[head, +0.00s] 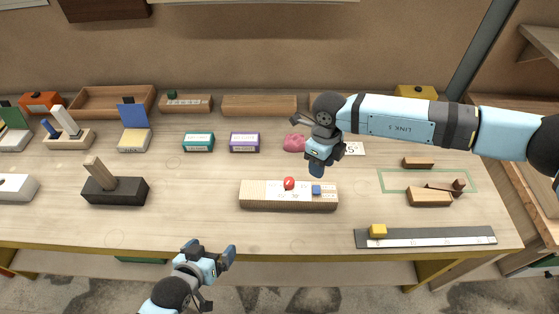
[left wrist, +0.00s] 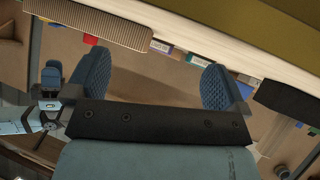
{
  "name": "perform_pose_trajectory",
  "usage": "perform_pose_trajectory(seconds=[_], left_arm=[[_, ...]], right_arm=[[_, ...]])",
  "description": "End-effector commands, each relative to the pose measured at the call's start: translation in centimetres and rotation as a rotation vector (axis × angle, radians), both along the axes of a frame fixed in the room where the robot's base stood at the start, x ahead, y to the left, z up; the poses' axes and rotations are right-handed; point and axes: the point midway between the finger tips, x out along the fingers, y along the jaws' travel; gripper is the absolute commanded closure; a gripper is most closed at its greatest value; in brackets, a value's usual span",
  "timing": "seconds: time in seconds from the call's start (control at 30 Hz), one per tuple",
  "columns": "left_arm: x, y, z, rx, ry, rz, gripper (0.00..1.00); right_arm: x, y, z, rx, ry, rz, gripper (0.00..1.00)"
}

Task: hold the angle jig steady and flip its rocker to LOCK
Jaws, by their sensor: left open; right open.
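A long wooden block (head: 289,196) with a ribbed left end, a white label strip, a red knob and a small blue piece lies mid-table; I take it for the angle jig. The label is too small to read. Its ribbed end also shows in the left wrist view (left wrist: 90,20). My left gripper (head: 212,254) is open and empty, in front of the table's front edge, apart from the block. My right gripper (head: 316,166) is open and empty, pointing down behind the block's right half; it also shows in the left wrist view (left wrist: 52,75).
A black block with a tilted wooden lever (head: 115,190) stands to the left. A ruler strip with a yellow block (head: 378,230) lies front right; wooden pieces (head: 430,196) lie behind it. Teal (head: 198,142) and purple (head: 244,142) boxes and a pink lump (head: 294,143) are farther back.

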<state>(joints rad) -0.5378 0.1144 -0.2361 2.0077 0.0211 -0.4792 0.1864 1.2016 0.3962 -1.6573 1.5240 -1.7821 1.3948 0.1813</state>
Motion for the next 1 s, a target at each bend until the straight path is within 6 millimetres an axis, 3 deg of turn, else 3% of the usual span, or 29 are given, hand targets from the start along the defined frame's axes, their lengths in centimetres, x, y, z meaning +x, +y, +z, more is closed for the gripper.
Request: perform_pose_trajectory(seconds=[0.1, 0.3, 0.5, 0.67, 0.77, 1.0], left_arm=[[4.6, -1.3, 3.4, -0.202, 0.053, 0.127, 0.0], [11.0, -3.6, 10.1, -0.579, 0.192, 0.358, 0.0], [15.1, -5.6, 17.1, -0.907, 0.333, 0.566, 0.0], [17.1, -7.1, 21.3, -1.091, 0.452, 0.718, 0.0], [18.3, -8.3, 21.2, -1.115, 0.567, 0.858, 0.0], [19.4, -10.4, 14.3, -0.83, 0.83, 1.228, 0.0]], right_arm=[[0.0, 0.1, 0.0, 0.002, 0.001, 0.0, 0.57], [0.0, 0.1, 0.0, 0.003, 0.001, 0.0, 0.57], [-0.1, 0.1, 0.0, 0.005, 0.002, -0.001, 0.57], [-0.1, 0.1, 0.0, 0.005, 0.002, -0.001, 0.57], [-0.1, 0.1, 0.0, 0.005, 0.002, -0.001, 0.57], [-0.1, 0.1, 0.0, 0.005, 0.002, -0.001, 0.57]])
